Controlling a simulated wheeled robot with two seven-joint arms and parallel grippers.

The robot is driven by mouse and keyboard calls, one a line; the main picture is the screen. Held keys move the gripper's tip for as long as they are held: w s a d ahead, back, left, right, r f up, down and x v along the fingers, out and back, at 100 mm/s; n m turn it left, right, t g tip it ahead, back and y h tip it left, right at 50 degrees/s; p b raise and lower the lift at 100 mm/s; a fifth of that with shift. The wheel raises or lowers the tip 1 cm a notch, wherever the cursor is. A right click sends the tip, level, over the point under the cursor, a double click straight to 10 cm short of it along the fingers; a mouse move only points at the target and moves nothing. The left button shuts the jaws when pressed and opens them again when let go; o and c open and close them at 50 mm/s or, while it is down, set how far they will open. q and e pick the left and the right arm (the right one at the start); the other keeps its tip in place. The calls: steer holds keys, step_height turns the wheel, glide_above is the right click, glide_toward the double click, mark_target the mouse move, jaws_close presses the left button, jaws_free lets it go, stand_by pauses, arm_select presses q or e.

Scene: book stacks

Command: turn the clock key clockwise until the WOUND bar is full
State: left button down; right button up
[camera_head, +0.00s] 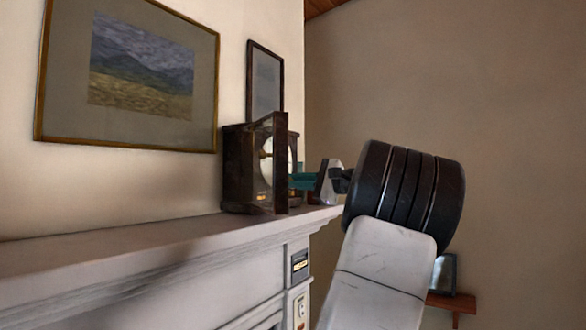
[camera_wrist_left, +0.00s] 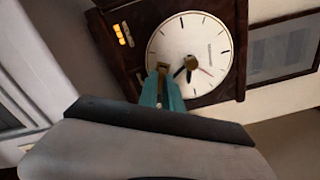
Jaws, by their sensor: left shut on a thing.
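A dark wooden clock (camera_head: 237,165) stands on the mantel, its glazed front door (camera_head: 280,150) swung open. Its white dial (camera_wrist_left: 190,35) with black hands fills the upper middle of the left wrist view. My left gripper (camera_head: 298,181) reaches the dial from the right in the head view. Its teal fingers, also in the left wrist view (camera_wrist_left: 162,88), are shut on a small brass key (camera_wrist_left: 163,67) at the dial, mostly hidden by the fingertips. Amber lit segments (camera_wrist_left: 123,35) show on the case beside the dial; their label is unreadable. My right gripper is out of view.
The white mantel (camera_head: 130,240) runs below the clock, clear to its left. A landscape painting (camera_head: 140,80) and a narrow frame (camera_head: 265,80) hang behind. A wall panel (camera_head: 300,265) sits below the mantel; a small red-brown table (camera_head: 455,302) stands at right.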

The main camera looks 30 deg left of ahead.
arm_select(q)
steer(key=shift+a+f, duration=0.1)
steer(key=shift+f, duration=0.05)
steer(key=m, duration=0.4)
stand_by(0.4)
steer(key=shift+a+m, duration=0.1)
steer(key=shift+m, duration=1.9)
steer(key=m, duration=0.4)
steer(key=c, duration=1.6)
jaws_free()
steer(key=shift+a, duration=0.15)
steer(key=shift+o, duration=0.2)
